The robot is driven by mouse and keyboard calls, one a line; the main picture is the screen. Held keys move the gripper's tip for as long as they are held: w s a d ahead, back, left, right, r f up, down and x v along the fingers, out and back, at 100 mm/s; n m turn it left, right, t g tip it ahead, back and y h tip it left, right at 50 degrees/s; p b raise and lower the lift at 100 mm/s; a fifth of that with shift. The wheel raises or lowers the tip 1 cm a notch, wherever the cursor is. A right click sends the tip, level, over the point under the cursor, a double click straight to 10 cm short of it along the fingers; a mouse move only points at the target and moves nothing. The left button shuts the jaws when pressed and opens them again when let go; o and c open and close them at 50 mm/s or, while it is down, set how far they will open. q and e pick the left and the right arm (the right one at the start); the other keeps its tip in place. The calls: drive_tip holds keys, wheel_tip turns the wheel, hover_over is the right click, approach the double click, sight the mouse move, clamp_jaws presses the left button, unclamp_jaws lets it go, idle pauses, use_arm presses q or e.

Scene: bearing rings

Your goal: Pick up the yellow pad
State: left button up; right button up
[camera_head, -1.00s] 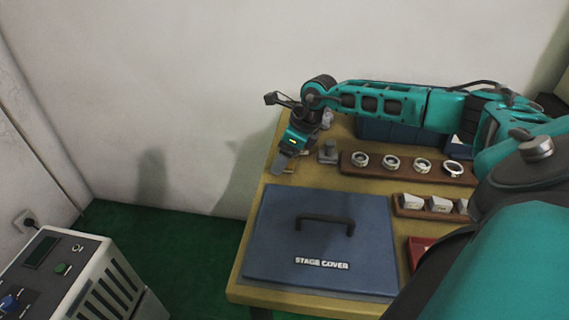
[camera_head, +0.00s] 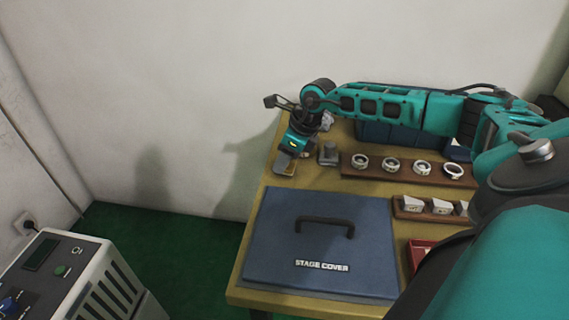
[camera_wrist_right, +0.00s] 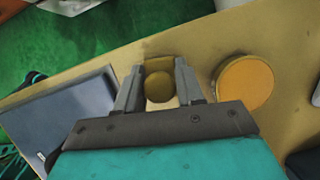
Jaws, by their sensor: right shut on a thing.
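My right gripper (camera_wrist_right: 158,92) is low over the table's far left part. In the right wrist view its two fingers are shut on a small yellow-brown piece, which I take as the yellow pad (camera_wrist_right: 159,64), with a round knob-like part between the fingers. In the head view the gripper (camera_head: 284,164) covers most of that piece; only a tan edge shows beside the fingers. I cannot tell whether the pad is clear of the table. My left gripper is not in view.
A round orange-yellow disc (camera_wrist_right: 245,83) lies beside the gripper. A grey block (camera_head: 327,153) stands right of it. Ring holders (camera_head: 402,174) and a row of pale blocks (camera_head: 437,206) are further right. The blue stage cover (camera_head: 275,250) fills the table's front left.

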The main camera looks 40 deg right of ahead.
wheel_tip(320, 180, up, 20)
drive_tip(key=p, duration=0.3)
drive_tip(key=shift+p, duration=0.35)
drive_tip(key=o, duration=0.4)
drive_tip(key=c, duration=0.3)
